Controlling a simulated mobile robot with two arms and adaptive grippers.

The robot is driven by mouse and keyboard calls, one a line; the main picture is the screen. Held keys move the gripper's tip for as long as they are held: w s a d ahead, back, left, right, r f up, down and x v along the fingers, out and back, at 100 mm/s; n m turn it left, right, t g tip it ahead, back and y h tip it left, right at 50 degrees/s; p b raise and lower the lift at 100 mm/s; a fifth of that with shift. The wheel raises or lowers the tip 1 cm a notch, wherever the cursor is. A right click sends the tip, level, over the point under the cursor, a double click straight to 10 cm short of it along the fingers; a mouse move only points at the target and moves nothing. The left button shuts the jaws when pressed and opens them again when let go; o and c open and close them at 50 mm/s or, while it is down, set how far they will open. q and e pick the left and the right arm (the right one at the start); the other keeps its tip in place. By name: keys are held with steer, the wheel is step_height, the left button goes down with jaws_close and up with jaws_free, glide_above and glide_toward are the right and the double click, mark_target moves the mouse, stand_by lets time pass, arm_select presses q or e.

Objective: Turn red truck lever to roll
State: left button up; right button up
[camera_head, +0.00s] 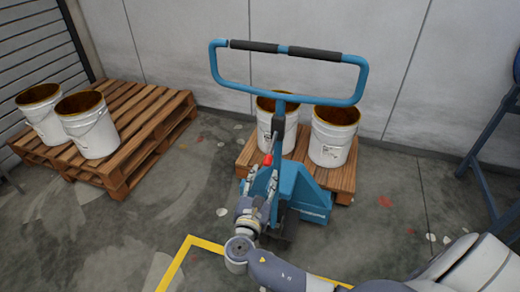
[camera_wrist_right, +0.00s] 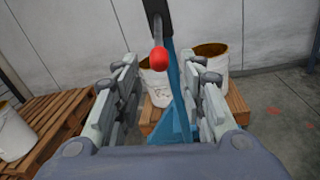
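The blue pallet truck (camera_head: 300,190) stands in the middle of the head view, with a looped handle (camera_head: 213,62) that has dark grips on top. Its lever ends in a red knob (camera_head: 267,159), below the loop on the handle's stem. My right gripper (camera_head: 259,180) is just below the knob. In the right wrist view its two fingers are wide apart, and the red knob (camera_wrist_right: 159,59) shows between and beyond them on a dark lever. The gripper holds nothing, and I see no contact with the knob. My left gripper is not in view.
A wooden pallet (camera_head: 345,178) with white buckets (camera_head: 330,145) stands behind the truck. Another pallet (camera_head: 150,105) with two buckets (camera_head: 90,130) is at the left. A blue frame (camera_head: 485,140) stands at the right. Yellow floor tape (camera_head: 175,262) crosses the floor in front.

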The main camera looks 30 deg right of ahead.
mark_target(269, 159)
steer(key=b+x, duration=0.1)
steer(key=x, duration=0.2)
steer(key=b+x, duration=0.2)
steer(key=x, duration=0.1)
steer(key=b+x, duration=0.1)
steer(key=x, duration=0.2)
steer(key=shift+w+d+r, duration=0.2)
steer(key=shift+r, duration=0.05)
steer(key=shift+w+d+r+b, duration=0.15)
steer(key=shift+w+d+b, duration=0.2)
steer(key=shift+w+d, duration=0.05)
jaws_close()
